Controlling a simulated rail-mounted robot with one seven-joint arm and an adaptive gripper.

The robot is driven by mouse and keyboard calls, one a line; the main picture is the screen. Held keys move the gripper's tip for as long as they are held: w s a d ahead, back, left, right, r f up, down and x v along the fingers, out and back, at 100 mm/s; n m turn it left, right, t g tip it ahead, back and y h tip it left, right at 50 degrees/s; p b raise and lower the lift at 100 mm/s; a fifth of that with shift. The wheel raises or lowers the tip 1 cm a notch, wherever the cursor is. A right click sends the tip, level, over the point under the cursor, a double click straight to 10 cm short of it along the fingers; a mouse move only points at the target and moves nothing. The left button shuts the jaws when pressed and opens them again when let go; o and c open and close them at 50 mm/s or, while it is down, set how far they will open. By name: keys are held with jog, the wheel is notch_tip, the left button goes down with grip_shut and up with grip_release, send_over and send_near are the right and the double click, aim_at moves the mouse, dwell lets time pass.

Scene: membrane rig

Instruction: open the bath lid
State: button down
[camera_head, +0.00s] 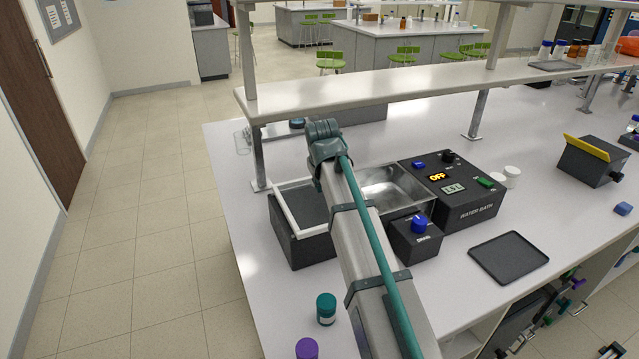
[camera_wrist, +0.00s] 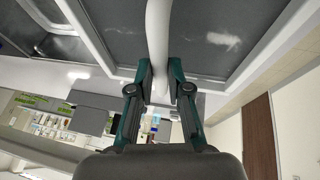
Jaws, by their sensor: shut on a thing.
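The water bath (camera_head: 478,211) is a dark unit on the bench with a display reading OFF. To the right of my arm its steel basin (camera_head: 385,183) shows uncovered. The white-framed grey lid (camera_head: 283,210) lies to the left of my arm, partly hidden by it; I cannot tell its exact angle. In the wrist view the lid's grey panel (camera_wrist: 215,40) fills the top. My gripper (camera_wrist: 160,82) is shut on the lid's white bar handle (camera_wrist: 159,40), which passes between the fingers. The head view hides the fingers behind my arm.
A shelf (camera_head: 400,88) on posts runs above the back of the bench. A blue-knobbed box (camera_head: 414,240) stands close right of my arm. A dark tray (camera_head: 508,257) lies front right. Teal-capped (camera_head: 326,309) and purple-capped (camera_head: 307,348) containers stand front left.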

jog(key=c, duration=1.1)
grip_release()
jog(key=v, duration=1.2)
jog(key=shift+d, duration=0.1)
